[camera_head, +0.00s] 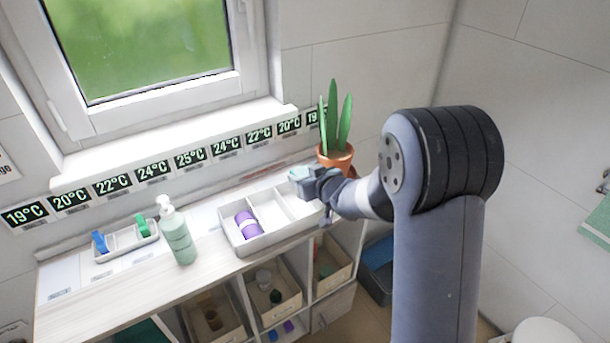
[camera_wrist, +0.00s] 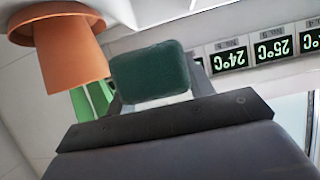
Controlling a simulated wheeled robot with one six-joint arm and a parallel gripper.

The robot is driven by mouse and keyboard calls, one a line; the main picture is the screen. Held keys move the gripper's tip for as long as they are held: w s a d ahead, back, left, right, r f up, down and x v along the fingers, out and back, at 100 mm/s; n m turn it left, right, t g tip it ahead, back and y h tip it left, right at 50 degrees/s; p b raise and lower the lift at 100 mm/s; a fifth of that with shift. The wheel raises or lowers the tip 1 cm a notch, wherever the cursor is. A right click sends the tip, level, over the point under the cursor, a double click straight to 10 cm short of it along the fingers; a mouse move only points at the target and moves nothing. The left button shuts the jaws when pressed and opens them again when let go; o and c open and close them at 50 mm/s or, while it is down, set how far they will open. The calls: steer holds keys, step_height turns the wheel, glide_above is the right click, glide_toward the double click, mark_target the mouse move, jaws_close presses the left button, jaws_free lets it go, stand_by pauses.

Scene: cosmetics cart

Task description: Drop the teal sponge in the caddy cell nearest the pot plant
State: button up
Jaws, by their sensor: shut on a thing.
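My gripper (camera_head: 312,178) is shut on the teal sponge (camera_head: 299,173), above the right end of the caddy. The sponge also shows in the wrist view (camera_wrist: 151,75), dark green and held at the gripper's tip. The white caddy (camera_head: 239,243) stands on the cart top with cells in a row. A purple rolled item (camera_head: 247,224) lies in its left cell. The middle cell (camera_head: 270,212) looks empty. The right cell is partly hidden by my gripper and arm. The pot plant (camera_head: 335,156) stands behind the right end of the caddy; its terracotta pot is upper left in the wrist view (camera_wrist: 65,48).
A pale green pump bottle (camera_head: 178,236) stands left of the caddy. A small tray (camera_head: 127,242) with blue and green items is farther left. A wall with temperature labels (camera_head: 190,156) and a window ledge (camera_head: 175,140) run behind. Bins (camera_head: 277,295) fill the shelves below.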

steer(key=o, duration=1)
steer(key=shift+o, duration=0.2)
steer(key=v, duration=1.1)
steer(key=shift+w+a, duration=0.1)
steer(key=shift+a, duration=0.05)
steer(key=x, duration=1)
steer(key=shift+w+a+f, duration=0.15)
steer(key=shift+w+f, duration=0.05)
steer(key=shift+w, duration=0.15)
step_height(320, 180, up, 4)
steer(key=p, duration=0.3)
steer(key=shift+s+f, duration=0.1)
steer(key=shift+f, duration=0.15)
steer(key=shift+r+p, duration=0.65)
steer(key=shift+p, duration=0.05)
